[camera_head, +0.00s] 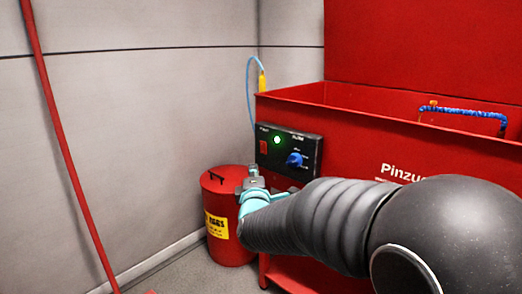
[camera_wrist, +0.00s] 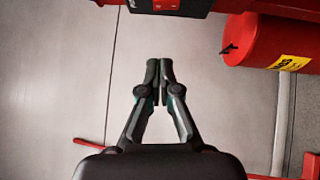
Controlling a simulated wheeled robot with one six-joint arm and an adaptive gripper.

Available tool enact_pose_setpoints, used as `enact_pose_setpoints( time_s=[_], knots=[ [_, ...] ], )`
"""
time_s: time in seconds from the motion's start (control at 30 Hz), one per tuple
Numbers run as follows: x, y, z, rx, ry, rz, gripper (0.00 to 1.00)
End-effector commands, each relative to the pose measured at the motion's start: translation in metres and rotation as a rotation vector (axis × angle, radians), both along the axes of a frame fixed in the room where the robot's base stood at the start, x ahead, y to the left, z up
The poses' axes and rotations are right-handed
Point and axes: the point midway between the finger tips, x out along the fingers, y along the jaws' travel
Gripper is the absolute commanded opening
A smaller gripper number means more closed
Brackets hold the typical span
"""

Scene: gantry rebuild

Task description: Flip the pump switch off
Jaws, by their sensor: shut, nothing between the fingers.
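The black control panel (camera_head: 285,152) is on the left end of the red washer tub's front. It carries a red switch (camera_head: 263,147) at its left, a lit green lamp (camera_head: 277,141) and a blue knob (camera_head: 294,160). The panel's small lettering is too blurred to read. My gripper (camera_head: 254,170) is shut and empty, just below the panel's left part in the head view. In the wrist view, my gripper (camera_wrist: 159,64) points toward the panel, whose edge shows at the top with the red switch (camera_wrist: 166,5) partly cut off. A gap shows between fingertips and switch.
A red drum (camera_head: 229,205) with a yellow label stands left of the tub (camera_head: 355,135), close to my gripper. A blue hose (camera_head: 249,85) runs up behind the panel. A red pole or hose (camera_head: 65,135) slants down the left wall. Floor between them looks clear.

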Motion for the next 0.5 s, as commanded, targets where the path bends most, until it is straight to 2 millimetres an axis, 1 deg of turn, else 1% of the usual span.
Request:
enact_pose_setpoints(
  time_s=[0.17,0.5],
  knots=[
    [0.017,0.002,0.001,0.0,0.001,-0.001,0.0],
    [0.078,0.009,0.007,0.001,0.001,-0.002,0.0]
  ],
)
